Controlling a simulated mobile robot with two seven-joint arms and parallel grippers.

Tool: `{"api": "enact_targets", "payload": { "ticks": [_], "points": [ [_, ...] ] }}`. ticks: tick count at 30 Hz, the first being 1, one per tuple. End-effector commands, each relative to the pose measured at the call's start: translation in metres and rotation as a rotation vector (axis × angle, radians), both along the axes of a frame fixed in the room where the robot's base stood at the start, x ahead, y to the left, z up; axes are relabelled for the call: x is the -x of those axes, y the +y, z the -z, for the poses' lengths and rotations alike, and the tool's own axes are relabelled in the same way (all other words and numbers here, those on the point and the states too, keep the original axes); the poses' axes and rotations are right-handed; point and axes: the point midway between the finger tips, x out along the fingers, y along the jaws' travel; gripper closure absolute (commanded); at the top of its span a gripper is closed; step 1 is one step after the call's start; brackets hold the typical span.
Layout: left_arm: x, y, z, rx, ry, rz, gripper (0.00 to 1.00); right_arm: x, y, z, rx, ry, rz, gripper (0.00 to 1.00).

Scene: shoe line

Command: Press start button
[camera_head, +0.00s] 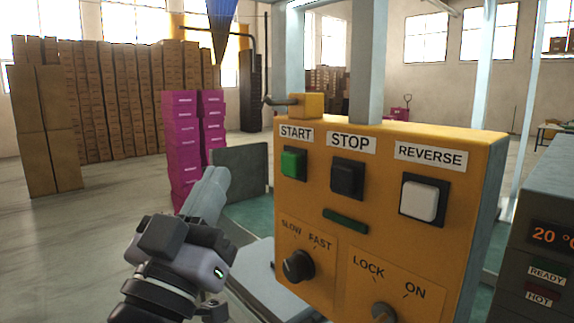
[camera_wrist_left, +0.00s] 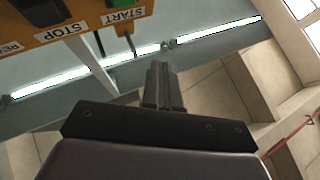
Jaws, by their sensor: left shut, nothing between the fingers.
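The green start button (camera_head: 292,163) sits under the START label on the yellow control panel (camera_head: 330,195) in the head view. The black stop button (camera_head: 347,178) and the white reverse button (camera_head: 420,201) are to its right. My left gripper (camera_head: 216,176) is shut and empty, left of the panel and apart from it. In the left wrist view the shut fingers (camera_wrist_left: 163,72) point upward in the picture, and part of the green start button (camera_wrist_left: 128,4) shows at the top edge, beside the START label. My right gripper is not in view.
A speed knob (camera_head: 298,266) and a lock knob (camera_head: 383,312) are low on the panel. A grey unit (camera_head: 545,215) with a temperature display stands at the right. Pink boxes (camera_head: 183,140) and brown cartons (camera_head: 130,95) are stacked behind. Open floor lies at the left.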

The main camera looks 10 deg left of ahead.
Motion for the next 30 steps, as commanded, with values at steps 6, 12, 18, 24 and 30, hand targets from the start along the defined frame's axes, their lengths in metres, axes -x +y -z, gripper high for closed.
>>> {"api": "enact_targets", "payload": {
  "ticks": [6, 12, 18, 24, 30],
  "points": [
    [-0.024, -0.020, 0.000, 0.000, -0.001, 0.001, 1.00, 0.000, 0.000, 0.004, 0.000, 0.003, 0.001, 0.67],
    [-0.045, -0.036, 0.001, 0.002, -0.001, 0.001, 1.00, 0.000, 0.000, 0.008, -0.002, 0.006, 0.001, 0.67],
    [-0.057, -0.045, 0.000, 0.000, -0.001, 0.001, 1.00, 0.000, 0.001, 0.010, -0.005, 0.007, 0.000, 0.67],
    [-0.060, -0.048, 0.000, -0.001, 0.000, 0.000, 1.00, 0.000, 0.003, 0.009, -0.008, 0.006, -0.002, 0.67],
    [-0.060, -0.048, 0.000, -0.001, 0.000, 0.000, 1.00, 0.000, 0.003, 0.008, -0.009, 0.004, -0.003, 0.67]
  ]
}}
